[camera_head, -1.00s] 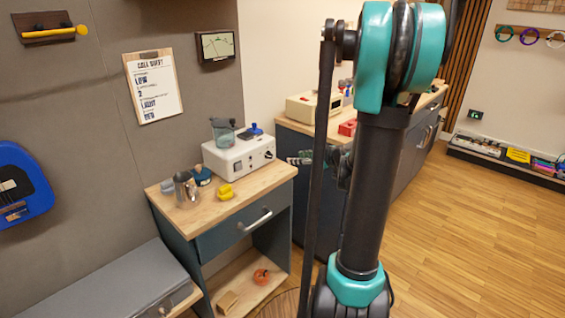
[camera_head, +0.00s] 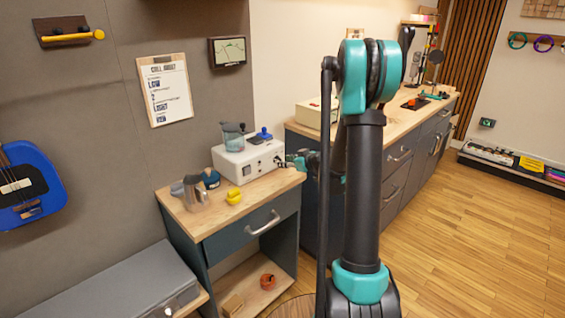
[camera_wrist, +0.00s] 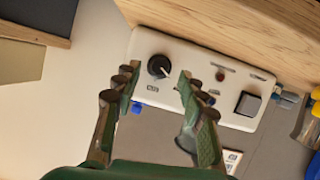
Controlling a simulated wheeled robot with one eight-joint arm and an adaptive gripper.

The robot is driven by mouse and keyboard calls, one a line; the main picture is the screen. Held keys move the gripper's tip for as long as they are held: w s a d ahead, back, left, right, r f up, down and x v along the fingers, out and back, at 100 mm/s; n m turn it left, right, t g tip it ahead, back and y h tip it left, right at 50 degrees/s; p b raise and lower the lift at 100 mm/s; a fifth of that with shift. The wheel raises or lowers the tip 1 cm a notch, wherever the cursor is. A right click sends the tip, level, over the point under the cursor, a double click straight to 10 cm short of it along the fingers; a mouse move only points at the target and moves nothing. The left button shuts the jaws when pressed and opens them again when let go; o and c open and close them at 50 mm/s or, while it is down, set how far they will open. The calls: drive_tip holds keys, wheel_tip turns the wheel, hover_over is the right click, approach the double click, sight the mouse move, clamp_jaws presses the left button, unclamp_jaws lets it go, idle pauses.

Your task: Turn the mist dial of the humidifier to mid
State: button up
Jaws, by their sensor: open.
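The humidifier (camera_head: 240,165) is a white box with a clear tank on top, standing on the small wooden-topped cabinet. In the wrist view its front panel (camera_wrist: 195,62) shows tilted, with a round black mist dial (camera_wrist: 158,66) bearing a pale pointer mark and a small label beside it. The panel also has a small dark red round spot and a square dark button (camera_wrist: 247,104). My gripper (camera_wrist: 158,85) is open, its two green fingers pointing at the panel on either side of the dial, seemingly short of touching it. In the head view my gripper (camera_head: 297,162) is beside the humidifier's right end.
On the cabinet top (camera_head: 265,188) stand a metal pitcher (camera_head: 195,193), a dark blue jar (camera_head: 210,178) and a yellow object (camera_head: 234,198). A long counter (camera_head: 400,120) with a cream box (camera_head: 316,112) lies behind my arm.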

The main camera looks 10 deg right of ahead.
drive_tip(key=shift+x, duration=1.25)
drive_tip(key=shift+c, duration=0.4)
clamp_jaws()
